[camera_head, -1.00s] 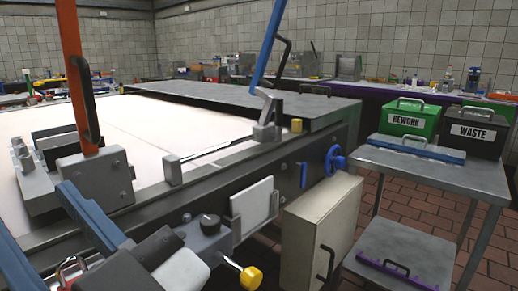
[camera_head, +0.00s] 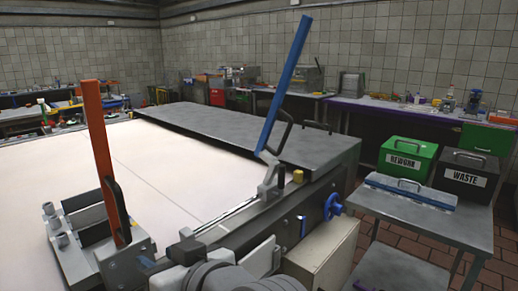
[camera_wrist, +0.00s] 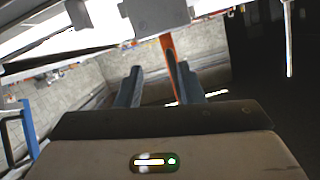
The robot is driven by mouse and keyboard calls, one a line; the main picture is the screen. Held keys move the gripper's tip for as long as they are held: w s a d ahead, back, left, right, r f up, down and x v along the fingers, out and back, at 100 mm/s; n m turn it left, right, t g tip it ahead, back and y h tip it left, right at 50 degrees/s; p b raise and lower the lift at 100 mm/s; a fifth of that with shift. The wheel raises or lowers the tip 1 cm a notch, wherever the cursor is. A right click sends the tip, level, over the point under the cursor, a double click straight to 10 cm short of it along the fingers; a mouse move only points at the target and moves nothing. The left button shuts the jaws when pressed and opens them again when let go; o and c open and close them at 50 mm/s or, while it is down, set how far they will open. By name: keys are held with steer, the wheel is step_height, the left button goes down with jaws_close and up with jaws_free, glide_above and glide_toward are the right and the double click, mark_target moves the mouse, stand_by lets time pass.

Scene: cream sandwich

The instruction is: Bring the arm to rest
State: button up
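My gripper (camera_wrist: 159,72) shows in the wrist view with its two blue fingers apart. I see nothing held between them. An orange upright lever (camera_wrist: 168,48) shows beyond the fingers, near the right one. In the head view the orange lever (camera_head: 102,150) stands on a grey clamp block at the left of the white table (camera_head: 165,195). Part of my grey arm shows at the bottom centre of the head view, but its fingers are not visible there.
A blue lever (camera_head: 286,85) stands tilted at the table's right edge, beside a dark plate (camera_head: 240,135). A side table (camera_head: 410,208) at right holds a green REWORK box (camera_head: 405,168), a black WASTE box (camera_head: 465,182) and a blue-edged tool (camera_head: 411,192). Brick floor shows at right.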

steer(key=w+d+r+m+g+h+p, duration=0.1)
steer(key=w+d+m+h+p, duration=0.2)
steer(key=d+p, duration=0.25)
steer(key=w+d+m+g+h+p, duration=0.1)
steer(key=w+d+m+h+p, duration=0.25)
steer(key=d, duration=0.25)
steer(key=s+d+f+g+h+p, duration=0.1)
steer(key=s+d+f+g+h, duration=0.1)
steer(key=d, duration=0.7)
steer(key=s+d+f+m+g+h+p, duration=0.1)
steer(key=s+d+f+g+h, duration=0.1)
steer(key=d, duration=0.7)
steer(key=shift+s+d+f+g+h, duration=0.2)
steer(key=shift+s+g+h, duration=0.3)
steer(key=shift+s, duration=0.5)
